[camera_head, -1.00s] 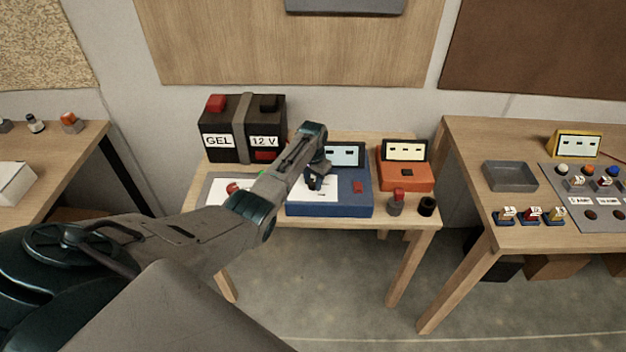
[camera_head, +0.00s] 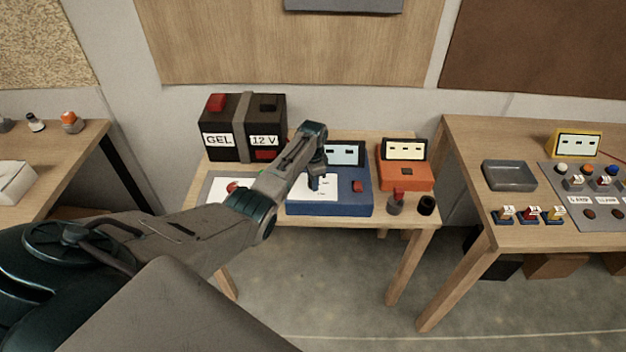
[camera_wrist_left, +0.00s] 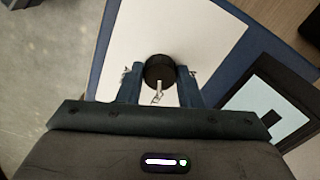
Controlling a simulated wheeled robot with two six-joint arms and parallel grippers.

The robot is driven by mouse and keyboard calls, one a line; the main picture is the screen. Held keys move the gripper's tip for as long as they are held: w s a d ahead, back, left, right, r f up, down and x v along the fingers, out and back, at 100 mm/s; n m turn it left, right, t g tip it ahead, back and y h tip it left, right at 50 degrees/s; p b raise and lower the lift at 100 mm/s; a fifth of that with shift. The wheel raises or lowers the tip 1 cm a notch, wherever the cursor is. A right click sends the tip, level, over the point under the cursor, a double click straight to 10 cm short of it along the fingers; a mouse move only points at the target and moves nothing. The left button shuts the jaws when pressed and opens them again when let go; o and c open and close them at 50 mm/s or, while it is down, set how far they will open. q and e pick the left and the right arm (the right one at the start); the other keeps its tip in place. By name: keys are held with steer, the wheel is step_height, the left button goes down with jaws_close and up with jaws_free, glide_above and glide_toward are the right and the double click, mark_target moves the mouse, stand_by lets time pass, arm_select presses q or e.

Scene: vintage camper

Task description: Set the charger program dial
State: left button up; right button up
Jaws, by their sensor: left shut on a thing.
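The blue charger (camera_head: 330,208) stands on the middle table, with a white panel on its top, a pale display (camera_head: 346,153) at its back and a red button (camera_head: 358,186) on its right. My left gripper (camera_head: 316,183) reaches down over the white panel. In the left wrist view, the black round dial (camera_wrist_left: 159,68) with a pale pointer sits between the two fingers of my left gripper (camera_wrist_left: 160,86), which is shut on it. In the head view the gripper mostly hides the dial. My right gripper is not in view.
A black GEL 12 V battery (camera_head: 243,128) stands behind my arm on the left. An orange box (camera_head: 405,175) with a display is right of the charger. A red-topped grey knob (camera_head: 396,202) and a black cylinder (camera_head: 427,205) stand near the table's front right edge.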

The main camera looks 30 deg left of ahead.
arm_select(q)
steer(key=shift+w, duration=0.1)
steer(key=o, duration=1)
steer(key=shift+r, duration=0.1)
step_height(320, 180, up, 11)
steer(key=b, duration=0.3)
steer(key=shift+f, duration=0.2)
